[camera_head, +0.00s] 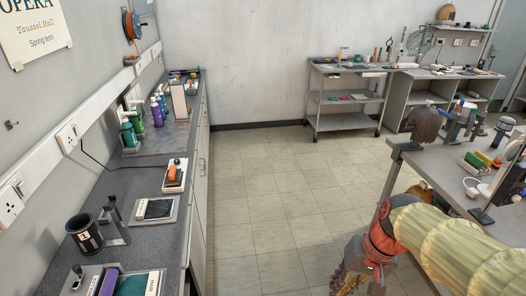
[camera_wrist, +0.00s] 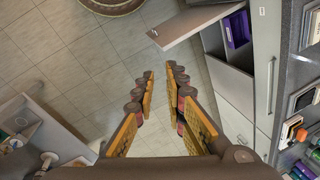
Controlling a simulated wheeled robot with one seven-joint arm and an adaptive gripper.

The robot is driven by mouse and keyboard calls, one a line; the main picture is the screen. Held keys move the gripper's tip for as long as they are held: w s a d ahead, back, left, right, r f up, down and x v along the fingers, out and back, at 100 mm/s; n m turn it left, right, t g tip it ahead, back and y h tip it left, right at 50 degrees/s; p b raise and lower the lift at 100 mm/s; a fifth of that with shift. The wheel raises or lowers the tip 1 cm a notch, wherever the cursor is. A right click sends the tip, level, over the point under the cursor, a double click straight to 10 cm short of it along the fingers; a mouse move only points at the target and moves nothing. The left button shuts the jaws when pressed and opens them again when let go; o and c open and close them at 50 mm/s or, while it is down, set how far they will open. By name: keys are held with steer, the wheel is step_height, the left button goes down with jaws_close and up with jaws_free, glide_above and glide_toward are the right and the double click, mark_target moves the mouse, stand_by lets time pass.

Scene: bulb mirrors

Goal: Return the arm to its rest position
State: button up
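My arm reaches in from the lower right of the head view, with a cream-coloured sleeve and a red wrist section. My gripper (camera_head: 352,277) hangs at its end near the bottom edge, over the floor in the aisle. In the wrist view, the two yellow and dark fingers of my gripper (camera_wrist: 161,72) stand apart, with bare floor tiles visible between them. Nothing is held. The gripper touches nothing that I can see.
A long counter (camera_head: 158,182) with bottles, a dark mug (camera_head: 84,234) and small items runs along the left wall. A worktable (camera_head: 440,177) stands at right, close to my arm. A trolley (camera_head: 345,121) stands at the back. The tiled floor (camera_head: 262,190) between is clear.

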steer(key=s+r+n+t+h+p, duration=0.1)
steer(key=s+r+t, duration=0.3)
steer(key=r, duration=0.5)
steer(key=shift+s+d+r+n+t+h, duration=0.2)
steer(key=shift+s+r+n+t+h, duration=0.2)
steer(key=shift+s+n+h, duration=0.6)
